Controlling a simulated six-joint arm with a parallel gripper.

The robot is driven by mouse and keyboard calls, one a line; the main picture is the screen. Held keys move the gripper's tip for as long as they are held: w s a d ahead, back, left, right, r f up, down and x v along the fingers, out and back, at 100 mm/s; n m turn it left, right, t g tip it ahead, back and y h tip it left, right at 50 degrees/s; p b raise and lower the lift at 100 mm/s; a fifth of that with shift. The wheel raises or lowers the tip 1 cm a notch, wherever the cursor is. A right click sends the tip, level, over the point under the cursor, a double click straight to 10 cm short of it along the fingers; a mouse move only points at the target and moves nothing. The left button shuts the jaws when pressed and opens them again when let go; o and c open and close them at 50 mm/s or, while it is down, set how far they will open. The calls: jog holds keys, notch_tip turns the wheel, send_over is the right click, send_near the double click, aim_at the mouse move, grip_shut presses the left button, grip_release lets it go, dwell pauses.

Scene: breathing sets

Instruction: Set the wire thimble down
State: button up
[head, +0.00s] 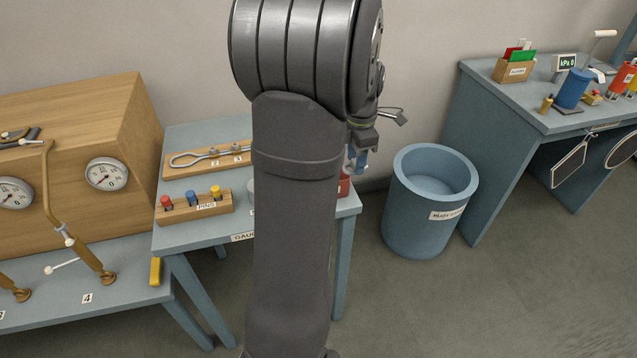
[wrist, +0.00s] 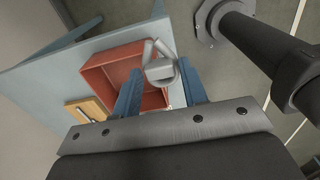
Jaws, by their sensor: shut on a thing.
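The wire thimble (wrist: 160,71) is a small grey metal piece with two prongs, seen in the wrist view between the blue fingertips of my gripper (wrist: 161,80). My gripper is shut on it, over or near the right side of an open red box (wrist: 103,75). I cannot tell how high the thimble is above it. In the head view my gripper (head: 358,158) points down at the right end of the small blue table (head: 203,238). A bit of the red box (head: 344,188) shows there. My arm hides most of it, and I cannot make out the thimble there.
A blue bin (head: 420,215) stands on the floor at right. A wooden gauge cabinet (head: 85,140) is at left, a loaded bench (head: 480,75) at right.

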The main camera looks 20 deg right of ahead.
jog(key=shift+f, duration=0.25)
jog(key=w+a+f, duration=0.2)
jog(key=w, duration=0.1)
jog(key=w+a+f, duration=0.4)
jog(key=w+a, duration=0.1)
jog(key=shift+w+f, duration=0.3)
jog(key=shift+f, duration=2)
jog(key=shift+f, duration=0.1)
jog(key=o, duration=1)
notch_tip(320, 180, up, 12)
jog(key=shift+r, duration=0.15)
